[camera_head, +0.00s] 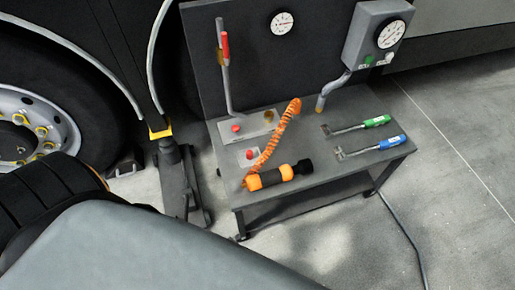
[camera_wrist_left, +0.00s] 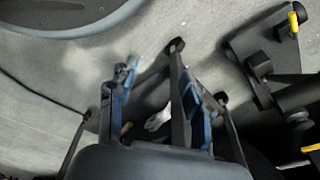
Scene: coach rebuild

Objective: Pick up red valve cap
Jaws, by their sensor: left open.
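Two small red caps sit on a cart top in the head view. One red cap (camera_head: 236,128) is on a grey plate beside the lever base. The other red cap (camera_head: 249,154) is on a smaller pale plate nearer the front. I cannot tell which is the valve cap. No red cap shows in that view. My right gripper is in neither view.
The cart (camera_head: 325,183) also holds an orange coiled hose (camera_head: 278,140), an orange-black torch (camera_head: 278,176), a green-handled tool (camera_head: 376,121) and a blue-handled tool (camera_head: 390,143). A red-gripped lever (camera_head: 225,60) rises behind. A jack (camera_head: 176,178) and loose tyre (camera_head: 50,190) stand left.

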